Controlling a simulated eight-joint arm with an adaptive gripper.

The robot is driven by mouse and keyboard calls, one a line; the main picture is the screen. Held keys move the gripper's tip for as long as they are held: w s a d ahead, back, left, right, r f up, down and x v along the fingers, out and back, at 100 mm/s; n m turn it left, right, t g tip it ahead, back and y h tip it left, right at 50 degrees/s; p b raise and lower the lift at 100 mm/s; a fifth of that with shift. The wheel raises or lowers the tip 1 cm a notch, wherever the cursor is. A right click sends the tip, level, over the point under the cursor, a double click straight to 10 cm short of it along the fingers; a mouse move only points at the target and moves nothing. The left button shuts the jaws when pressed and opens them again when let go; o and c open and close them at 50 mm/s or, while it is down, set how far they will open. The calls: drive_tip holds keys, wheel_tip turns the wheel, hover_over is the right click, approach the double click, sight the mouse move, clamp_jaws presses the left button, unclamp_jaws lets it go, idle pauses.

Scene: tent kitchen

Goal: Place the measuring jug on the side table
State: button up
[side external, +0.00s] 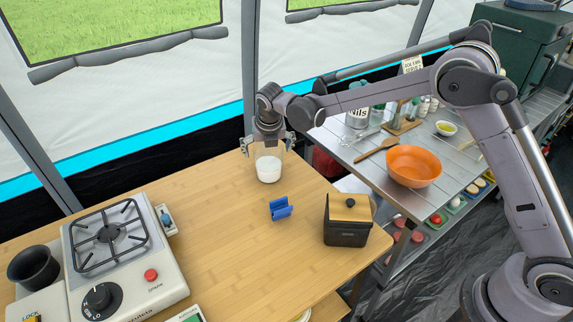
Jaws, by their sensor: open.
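A clear vessel with white contents, apparently the measuring jug (268,172), stands upright at the back right of the wooden table (215,215). My gripper (267,146) is directly above it, pointing down, with its fingers spread on either side of the jug's upper part. I cannot tell whether the fingers touch it. The jug's top is partly hidden by my gripper. A metal-topped table (350,155), which may be the side table, stands to the right beyond a gap.
A blue holder (281,208) and a black box with a wooden lid (346,222) stand in front of the jug. A gas stove (125,255) is at left.

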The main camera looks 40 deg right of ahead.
drive_tip(key=shift+r, duration=0.1)
drive_tip(key=v, duration=1.1)
drive_tip(key=s+d+r+m, duration=0.5)
drive_tip(key=s+r+m, duration=0.1)
drive_tip(key=s+m, duration=0.2)
drive_tip(key=s+d+f+m+t+y, duration=0.1)
drive_tip(key=s+d+f+m, duration=0.1)
drive_tip(key=s+m, duration=0.8)
drive_tip(key=s+d+f+m+t, duration=0.2)
drive_tip(key=s+d+m, duration=0.3)
drive_tip(key=s+m, duration=0.6)
drive_tip(key=shift+d+f+m+y, duration=0.25)
drive_tip(key=shift+m+y, duration=0.15)
drive_tip(key=shift+m, duration=0.8)
